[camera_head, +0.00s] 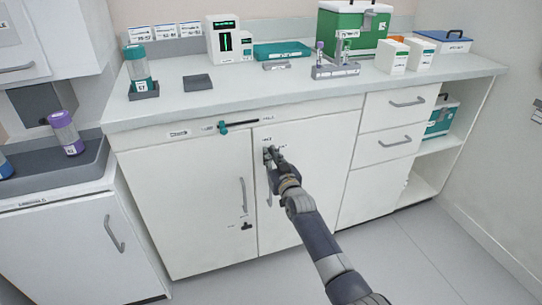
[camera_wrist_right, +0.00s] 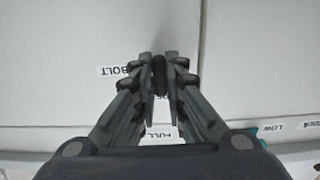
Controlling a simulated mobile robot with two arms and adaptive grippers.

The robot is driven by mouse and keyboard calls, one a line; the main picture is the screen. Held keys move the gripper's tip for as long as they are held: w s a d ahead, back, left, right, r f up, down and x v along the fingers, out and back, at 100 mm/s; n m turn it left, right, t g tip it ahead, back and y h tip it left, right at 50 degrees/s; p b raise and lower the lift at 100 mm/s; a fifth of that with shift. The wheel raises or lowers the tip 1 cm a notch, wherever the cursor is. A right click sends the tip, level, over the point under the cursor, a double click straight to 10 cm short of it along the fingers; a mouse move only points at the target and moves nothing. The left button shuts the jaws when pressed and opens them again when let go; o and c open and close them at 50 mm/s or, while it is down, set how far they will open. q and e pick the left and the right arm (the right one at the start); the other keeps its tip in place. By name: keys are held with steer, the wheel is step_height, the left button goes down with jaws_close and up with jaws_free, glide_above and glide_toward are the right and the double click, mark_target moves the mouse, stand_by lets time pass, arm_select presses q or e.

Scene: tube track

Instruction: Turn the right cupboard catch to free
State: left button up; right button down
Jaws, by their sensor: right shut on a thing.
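The right cupboard door (camera_head: 310,190) is white and closed, with a vertical handle at its left side. My right gripper (camera_head: 270,155) is at the upper left of this door. In the right wrist view, my right gripper (camera_wrist_right: 160,75) is shut on a small dark catch (camera_wrist_right: 159,72), mostly hidden between the fingertips. A label reading BOLT (camera_wrist_right: 121,70) is to the left of the fingers, and a label reading FULL (camera_wrist_right: 161,134) shows between them. How far the catch is turned cannot be told. My left gripper is not in view.
The left cupboard door (camera_head: 185,205) is closed, with a small dark fitting (camera_head: 247,226) low down. A dark bar with a teal end (camera_head: 223,127) sits above the doors. The worktop (camera_head: 215,104) carries a green box (camera_head: 345,32) and several other items. Drawers (camera_head: 395,112) are on the right.

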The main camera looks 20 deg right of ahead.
stand_by(0.5)
steer(key=c, duration=1.6)
jaws_free()
steer(key=shift+f, duration=0.1)
steer(key=shift+c, duration=0.2)
steer(key=s, duration=1.2)
steer(key=shift+d, duration=0.2)
